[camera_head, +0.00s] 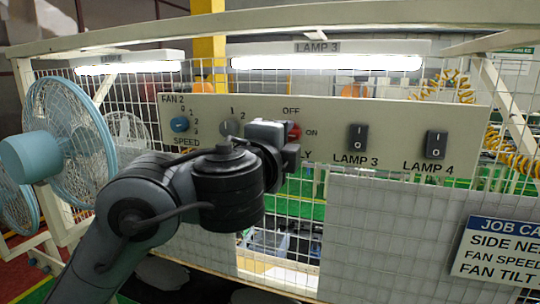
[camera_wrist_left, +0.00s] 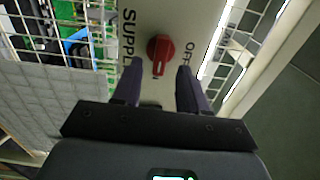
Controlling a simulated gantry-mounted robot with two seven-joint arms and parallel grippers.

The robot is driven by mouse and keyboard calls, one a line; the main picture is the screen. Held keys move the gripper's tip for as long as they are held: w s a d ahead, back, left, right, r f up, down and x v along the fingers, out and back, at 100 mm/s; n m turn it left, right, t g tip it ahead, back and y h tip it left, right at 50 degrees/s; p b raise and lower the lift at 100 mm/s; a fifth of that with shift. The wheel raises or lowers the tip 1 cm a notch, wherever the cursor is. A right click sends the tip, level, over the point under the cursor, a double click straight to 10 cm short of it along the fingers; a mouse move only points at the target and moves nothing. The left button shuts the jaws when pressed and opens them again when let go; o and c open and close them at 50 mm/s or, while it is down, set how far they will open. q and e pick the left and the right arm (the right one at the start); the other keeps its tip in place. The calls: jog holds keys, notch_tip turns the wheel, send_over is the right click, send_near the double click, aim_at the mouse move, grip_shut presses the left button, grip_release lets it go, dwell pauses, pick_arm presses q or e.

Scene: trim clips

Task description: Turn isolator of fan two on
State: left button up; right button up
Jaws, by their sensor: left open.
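The red isolator knob (camera_head: 295,131) is on the cream panel (camera_head: 225,105), between the OFF and ON marks, partly hidden by my left gripper in the head view. My left gripper (camera_head: 290,152) is at the panel just by the knob. My right gripper is not in view.
On the panel are the blue FAN 2 speed knob (camera_head: 180,124), a grey knob (camera_head: 228,128), and rocker switches for LAMP 3 (camera_head: 358,137) and LAMP 4 (camera_head: 436,145). A blue fan (camera_head: 85,140) stands at left. Wire mesh surrounds the panel. A job card (camera_head: 497,250) hangs lower right.

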pick_arm(q)
jog(key=v, duration=0.7)
jog(key=shift+s, duration=0.4)
jog(key=shift+a, duration=0.15)
